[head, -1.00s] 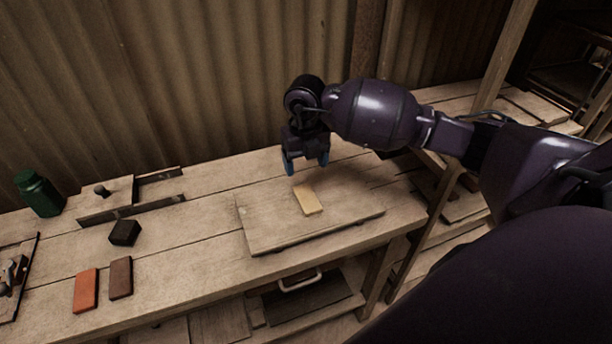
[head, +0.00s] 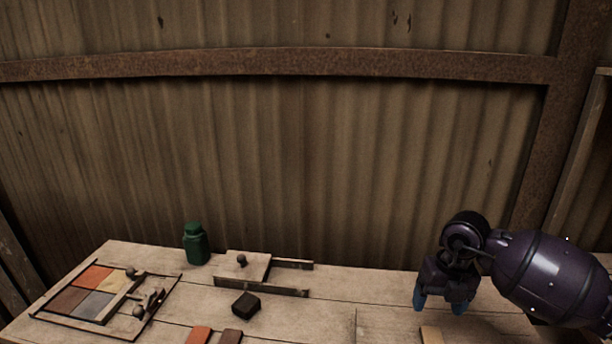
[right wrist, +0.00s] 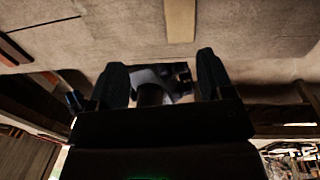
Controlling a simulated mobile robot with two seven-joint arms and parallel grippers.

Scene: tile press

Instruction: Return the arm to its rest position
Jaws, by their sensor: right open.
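My right gripper (head: 439,303) is open and empty above the right part of the workbench, pointing down. A pale yellow tile (head: 431,335) lies below it, cut off by the bottom edge of the head view. In the right wrist view the yellow tile (right wrist: 181,20) lies beyond the two open fingers (right wrist: 163,75), apart from them. My left gripper is not in view.
A framed tray (head: 140,325) with several coloured tiles stands at the left. A green bottle (head: 196,245), a knobbed wooden fixture (head: 243,270) and a black block (head: 246,305) stand mid-bench. Orange (head: 200,336) and brown (head: 230,337) tiles lie in front. A corrugated wall (head: 280,160) rises behind.

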